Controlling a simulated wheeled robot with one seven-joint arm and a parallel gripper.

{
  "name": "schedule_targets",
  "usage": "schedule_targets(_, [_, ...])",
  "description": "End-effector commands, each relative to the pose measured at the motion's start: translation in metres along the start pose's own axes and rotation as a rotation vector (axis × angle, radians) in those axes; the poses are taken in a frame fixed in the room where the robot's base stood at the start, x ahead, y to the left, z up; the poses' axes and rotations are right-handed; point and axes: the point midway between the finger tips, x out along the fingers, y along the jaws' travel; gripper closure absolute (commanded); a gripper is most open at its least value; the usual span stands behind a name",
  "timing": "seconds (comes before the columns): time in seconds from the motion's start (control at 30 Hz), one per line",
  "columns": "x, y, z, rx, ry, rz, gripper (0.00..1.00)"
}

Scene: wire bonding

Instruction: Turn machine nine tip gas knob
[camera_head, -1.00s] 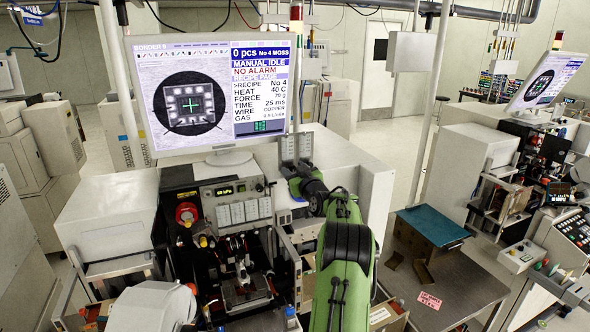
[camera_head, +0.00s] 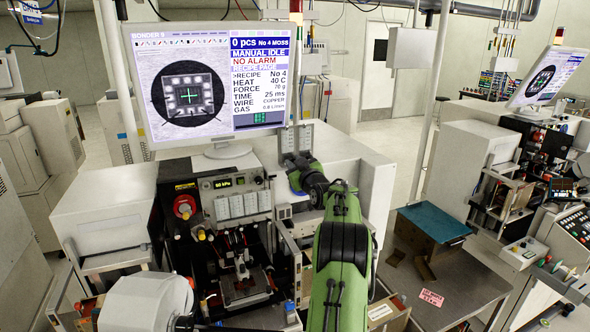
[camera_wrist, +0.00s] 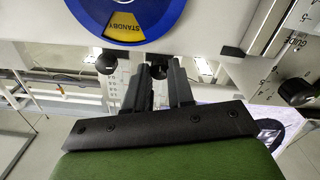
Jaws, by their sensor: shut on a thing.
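The monitor of machine nine (camera_head: 190,90) reads "BONDER 9", "MANUAL IDLE" and "NO ALARM"; its small gas figure is hard to read. My gripper (camera_head: 298,164) is at the right side of that machine, just below a pale panel with scaled tubes (camera_head: 296,139). In the wrist view my gripper (camera_wrist: 157,72) has its black fingers close together on a small dark knob, mostly hidden between the fingertips. I cannot read a label for this knob. One black knob (camera_wrist: 107,62) stands to its left and another black knob (camera_wrist: 296,91) to its right, both apart from the fingers.
A blue dial (camera_wrist: 124,12) with a yellow "STANDBY" sector is just above the fingers in the wrist view. A white housing (camera_head: 345,165) stands right beside my arm. A blue-topped box (camera_head: 433,222) sits on the bench to the right.

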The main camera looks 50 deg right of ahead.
Motion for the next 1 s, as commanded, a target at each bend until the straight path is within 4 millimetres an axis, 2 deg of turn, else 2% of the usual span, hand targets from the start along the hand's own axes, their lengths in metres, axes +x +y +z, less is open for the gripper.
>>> schedule_targets(0.1, [0.000, 0.000, -0.001, 0.002, -0.003, -0.002, 1.00])
schedule_targets(0.13, [0.000, 0.000, -0.001, 0.002, -0.004, -0.002, 0.74])
schedule_targets(0.3, [0.000, 0.000, 0.000, 0.003, -0.004, -0.002, 0.52])
schedule_targets(0.57, [-0.001, 0.000, 0.000, 0.003, -0.004, -0.002, 0.52])
schedule_targets(0.67, [-0.009, 0.000, 0.001, 0.002, -0.005, -0.001, 0.52])
schedule_targets(0.77, [-0.028, 0.001, 0.002, 0.003, -0.005, 0.002, 0.52])
schedule_targets(1.0, [-0.095, 0.000, 0.004, 0.003, -0.005, 0.003, 0.52])
